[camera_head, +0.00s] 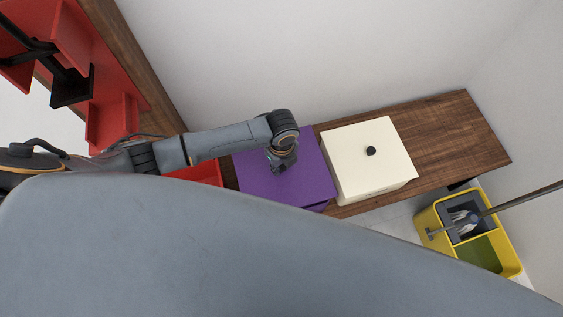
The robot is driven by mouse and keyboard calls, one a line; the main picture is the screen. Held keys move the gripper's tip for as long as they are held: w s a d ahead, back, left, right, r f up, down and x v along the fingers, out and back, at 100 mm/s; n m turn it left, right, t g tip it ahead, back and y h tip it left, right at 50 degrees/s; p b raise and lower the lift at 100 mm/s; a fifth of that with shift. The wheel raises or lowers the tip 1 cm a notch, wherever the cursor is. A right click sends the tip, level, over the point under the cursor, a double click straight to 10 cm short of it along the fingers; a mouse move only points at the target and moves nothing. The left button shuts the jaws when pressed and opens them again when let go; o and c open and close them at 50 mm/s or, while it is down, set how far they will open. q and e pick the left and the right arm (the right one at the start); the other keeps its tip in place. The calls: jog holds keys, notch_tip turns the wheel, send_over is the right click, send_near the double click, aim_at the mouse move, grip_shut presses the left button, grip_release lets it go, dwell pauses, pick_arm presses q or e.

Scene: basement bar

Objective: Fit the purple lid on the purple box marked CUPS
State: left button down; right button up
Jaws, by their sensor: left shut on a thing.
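The purple lid (308,178) shows as a flat purple top on the wooden counter, left of a cream box. My left gripper (281,165) points down at the middle of the lid and is shut on it, most likely by a knob that the fingers hide. A thin, darker purple edge (321,206) shows below the lid's lower right corner. I cannot tell whether it is the purple box or the lid's own rim, nor whether the lid is seated. No CUPS marking is visible. My right gripper is not in view.
A cream box (372,180) with a black knob stands close on the right. A red box (203,174) is partly hidden on the left. The wooden counter (455,135) is bare at its right end. A yellow mop bucket (511,258) stands at lower right.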

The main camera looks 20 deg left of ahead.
pick_arm(q)
jog(key=shift+f+b, duration=2.55)
jog(key=shift+f, duration=0.1)
jog(key=shift+f+b, duration=0.3)
jog(key=shift+f, duration=0.45)
jog(key=c, duration=1)
grip_release()
